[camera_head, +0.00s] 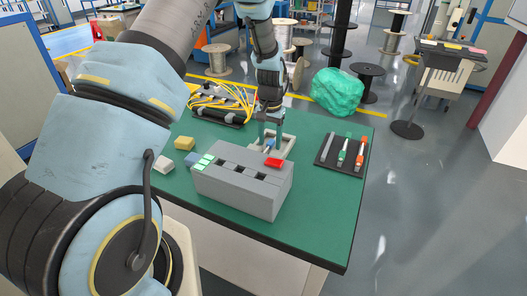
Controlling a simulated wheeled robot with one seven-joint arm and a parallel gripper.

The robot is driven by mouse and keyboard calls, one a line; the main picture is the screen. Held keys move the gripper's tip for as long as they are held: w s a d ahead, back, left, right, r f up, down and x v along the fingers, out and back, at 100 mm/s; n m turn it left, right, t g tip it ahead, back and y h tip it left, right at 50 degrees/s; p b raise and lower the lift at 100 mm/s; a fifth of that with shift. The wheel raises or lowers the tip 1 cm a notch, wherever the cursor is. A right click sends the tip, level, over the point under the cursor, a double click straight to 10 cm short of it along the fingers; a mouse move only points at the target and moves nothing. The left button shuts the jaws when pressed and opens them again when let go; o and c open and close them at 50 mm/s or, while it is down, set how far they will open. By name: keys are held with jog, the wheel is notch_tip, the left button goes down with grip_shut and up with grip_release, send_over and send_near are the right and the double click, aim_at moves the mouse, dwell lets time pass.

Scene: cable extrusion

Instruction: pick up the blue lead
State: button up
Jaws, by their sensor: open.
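A small blue piece (270,143), which looks like the blue lead, shows at a pale open tray (287,148) behind the grey box. It is small and partly hidden, so its full shape cannot be told. My gripper (267,136) points down over the tray, with its fingertips right at the blue piece. Its jaws are open. I cannot tell whether the fingers stand around the piece or just above it.
A grey box (240,183) with a red block (274,163) and green labels stands in front of the tray. Yellow cables (220,98) lie behind left. A black tray (341,153) with tools lies right. The green tabletop (318,215) is bare at front right.

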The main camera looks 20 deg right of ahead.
grip_shut()
dwell(0.5)
